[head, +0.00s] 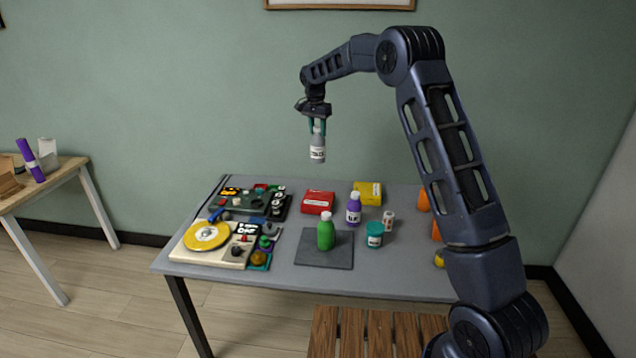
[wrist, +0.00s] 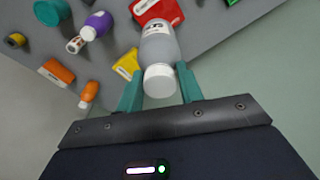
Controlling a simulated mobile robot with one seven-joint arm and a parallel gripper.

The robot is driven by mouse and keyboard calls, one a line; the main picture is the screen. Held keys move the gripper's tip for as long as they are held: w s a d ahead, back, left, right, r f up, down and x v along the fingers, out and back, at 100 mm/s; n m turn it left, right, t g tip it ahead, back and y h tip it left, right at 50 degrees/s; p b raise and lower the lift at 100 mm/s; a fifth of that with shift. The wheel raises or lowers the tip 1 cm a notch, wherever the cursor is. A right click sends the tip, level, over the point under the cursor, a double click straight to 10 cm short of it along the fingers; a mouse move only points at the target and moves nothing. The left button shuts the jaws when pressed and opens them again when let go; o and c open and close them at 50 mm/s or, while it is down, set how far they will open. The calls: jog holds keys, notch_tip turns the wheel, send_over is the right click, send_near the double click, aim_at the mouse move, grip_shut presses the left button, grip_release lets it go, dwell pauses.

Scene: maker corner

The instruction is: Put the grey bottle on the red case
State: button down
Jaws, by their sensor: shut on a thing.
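My gripper (head: 317,125) is shut on the grey bottle (head: 317,150) and holds it upright in the air, well above the table. In the wrist view the grey bottle (wrist: 160,48) with its pale cap sits between the two teal fingers of my gripper (wrist: 160,88). The red case (head: 318,202) lies on the grey table toward the back middle. It also shows in the wrist view (wrist: 146,8), partly hidden behind the bottle. Its visible top in the head view is clear.
A yellow case (head: 368,193), purple bottle (head: 353,209), small white can (head: 388,221) and teal jar (head: 375,234) stand right of the red case. A green bottle (head: 326,232) stands on a dark mat (head: 312,256) in front. Turntable gear (head: 207,236) fills the left.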

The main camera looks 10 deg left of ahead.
aim_at(316, 143)
notch_tip(316, 143, down, 18)
jog(key=shift+r, duration=0.15)
dwell(0.4)
jog(key=c, duration=0.9)
grip_release()
jog(key=r, duration=0.4)
jog(key=s+r, duration=0.1)
jog(key=r, duration=0.7)
jog(key=shift+s+a, duration=0.15)
jog(key=shift+a, duration=0.15)
jog(key=shift+d, duration=0.1)
